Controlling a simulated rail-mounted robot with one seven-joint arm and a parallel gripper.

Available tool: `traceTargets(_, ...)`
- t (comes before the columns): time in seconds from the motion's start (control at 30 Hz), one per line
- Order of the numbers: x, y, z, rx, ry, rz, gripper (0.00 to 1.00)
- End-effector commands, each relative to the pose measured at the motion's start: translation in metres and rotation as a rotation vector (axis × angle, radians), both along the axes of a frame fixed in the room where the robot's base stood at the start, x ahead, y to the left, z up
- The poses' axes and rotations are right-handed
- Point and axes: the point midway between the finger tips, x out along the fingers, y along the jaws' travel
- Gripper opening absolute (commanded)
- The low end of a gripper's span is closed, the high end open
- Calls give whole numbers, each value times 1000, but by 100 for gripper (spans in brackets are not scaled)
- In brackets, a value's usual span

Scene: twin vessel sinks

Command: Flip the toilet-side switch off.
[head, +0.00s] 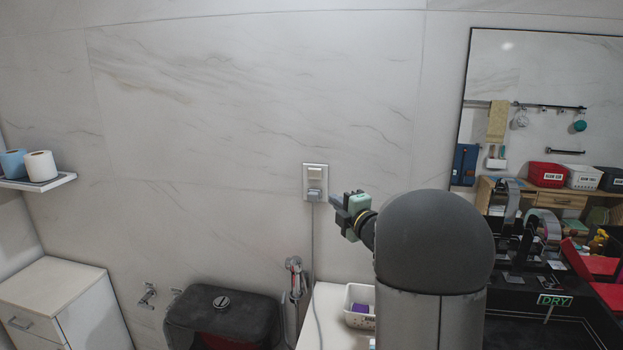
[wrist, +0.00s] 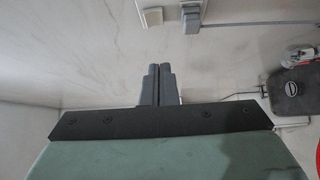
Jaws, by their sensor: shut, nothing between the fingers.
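A metal wall plate (head: 306,194) is on the marble wall above and to the right of the dark toilet (head: 195,306). Its upper part holds a pale switch (head: 315,173); a grey plug (head: 315,194) with a cord sits below it. In the wrist view the switch (wrist: 152,16) and plug (wrist: 191,14) are at the top edge, beyond my fingertips. My gripper (head: 334,201) is just right of and slightly below the plate in the head view. Its fingers (wrist: 157,68) are shut and empty, and appear apart from the switch. I cannot tell the switch's position.
The cord hangs from the plug down the wall. A white basket (head: 360,306) stands on a white surface below my gripper. A chrome sprayer (head: 294,277) is right of the toilet. A mirror (head: 545,80) is at right. The wall around the plate is clear.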

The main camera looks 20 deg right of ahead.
Motion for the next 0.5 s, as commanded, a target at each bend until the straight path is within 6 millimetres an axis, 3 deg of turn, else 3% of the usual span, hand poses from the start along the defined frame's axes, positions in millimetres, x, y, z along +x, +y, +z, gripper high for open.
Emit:
traceTargets(0.2,0,-5,3,-90,-66,73,0)
traceTargets(0.5,0,-4,4,-92,-69,77,0)
